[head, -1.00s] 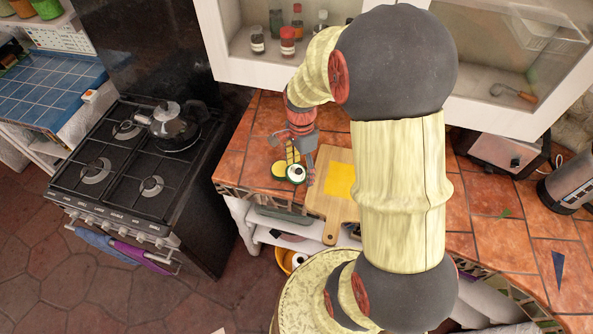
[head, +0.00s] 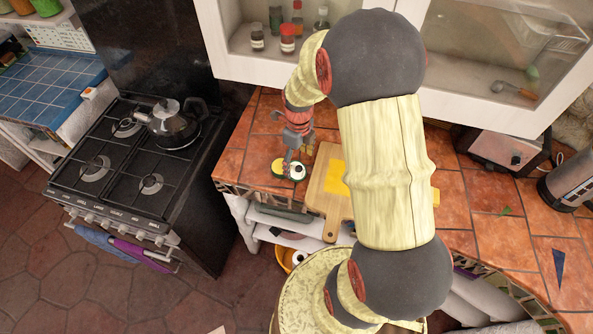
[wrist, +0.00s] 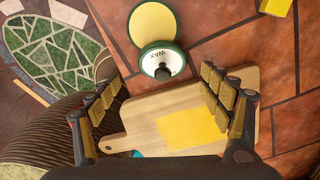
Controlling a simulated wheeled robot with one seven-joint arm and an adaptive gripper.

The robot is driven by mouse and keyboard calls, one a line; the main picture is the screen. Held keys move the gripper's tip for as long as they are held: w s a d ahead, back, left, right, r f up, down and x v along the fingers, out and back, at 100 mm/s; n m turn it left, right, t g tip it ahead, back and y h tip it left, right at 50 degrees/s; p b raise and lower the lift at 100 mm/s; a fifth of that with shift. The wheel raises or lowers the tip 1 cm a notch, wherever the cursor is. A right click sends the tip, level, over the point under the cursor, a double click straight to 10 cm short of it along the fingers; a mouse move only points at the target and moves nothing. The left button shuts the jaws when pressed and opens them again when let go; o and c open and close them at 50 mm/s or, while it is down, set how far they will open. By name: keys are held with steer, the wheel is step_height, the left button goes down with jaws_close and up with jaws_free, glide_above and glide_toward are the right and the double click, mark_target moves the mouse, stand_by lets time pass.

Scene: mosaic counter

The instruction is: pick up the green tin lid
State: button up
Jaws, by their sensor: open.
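The green tin lid (wrist: 162,62) is a white disc with a green rim, the word WAX and a dark knob. It lies next to the open green tin (wrist: 153,22) with yellow contents, touching or overlapping its edge. In the head view the lid (head: 296,172) is on the tiled counter, right of the tin (head: 278,168). My gripper (wrist: 160,90) is open and empty. Its padded fingers are spread wide, with the lid ahead of them and between their lines in the wrist view. In the head view my gripper (head: 292,152) is just above the lid.
A wooden cutting board (wrist: 135,115) with a yellow patch (wrist: 192,128) lies close beside the lid, under the fingers' view. A yellow block (wrist: 275,6) is farther off. The stove with a kettle (head: 174,124) stands left. The cabinet (head: 470,85) hangs behind my arm.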

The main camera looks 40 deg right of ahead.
mark_target(298, 166)
steer(key=f, duration=0.4)
steer(key=shift+d+f+b, duration=0.2)
steer(key=shift+f+b, duration=0.2)
steer(key=shift+c, duration=0.6)
steer(key=c, duration=1)
steer(key=shift+r, duration=0.2)
